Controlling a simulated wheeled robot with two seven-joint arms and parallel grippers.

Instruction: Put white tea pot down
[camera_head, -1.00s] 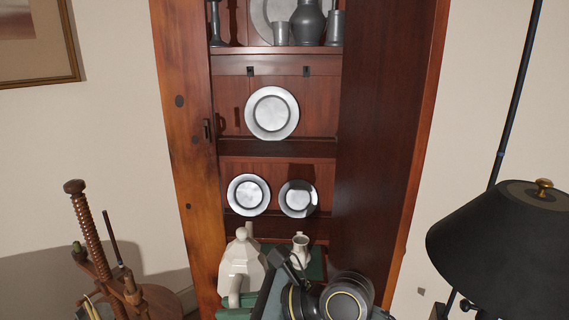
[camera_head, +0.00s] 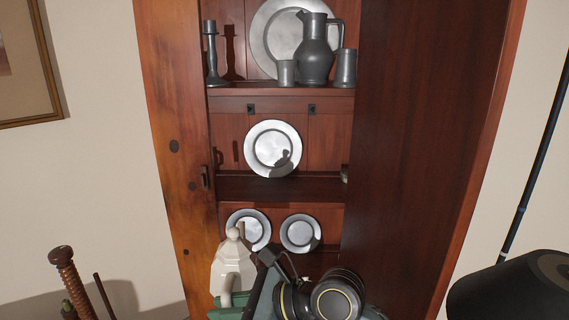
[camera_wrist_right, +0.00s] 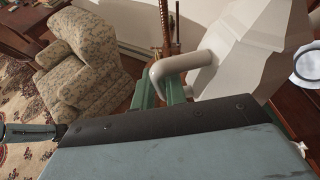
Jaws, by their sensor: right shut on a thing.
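The white tea pot (camera_head: 231,272) is faceted, with a round knob on its lid, and stands about upright in the lower part of the head view. It also shows large in the right wrist view (camera_wrist_right: 255,48), with its curved handle towards me. My right gripper (camera_head: 233,303) has green fingers. In the wrist view the fingers (camera_wrist_right: 170,92) are shut around the handle. In the head view the pot is in front of the lower plates, and its underside is hidden. My left gripper is not in view.
The wooden cabinet has a middle shelf (camera_head: 275,189) with clear room in front of a leaning plate (camera_head: 272,148). A pewter jug (camera_head: 314,55) stands on the shelf above. Two plates lean lower down. A black lampshade (camera_head: 515,290) is at right.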

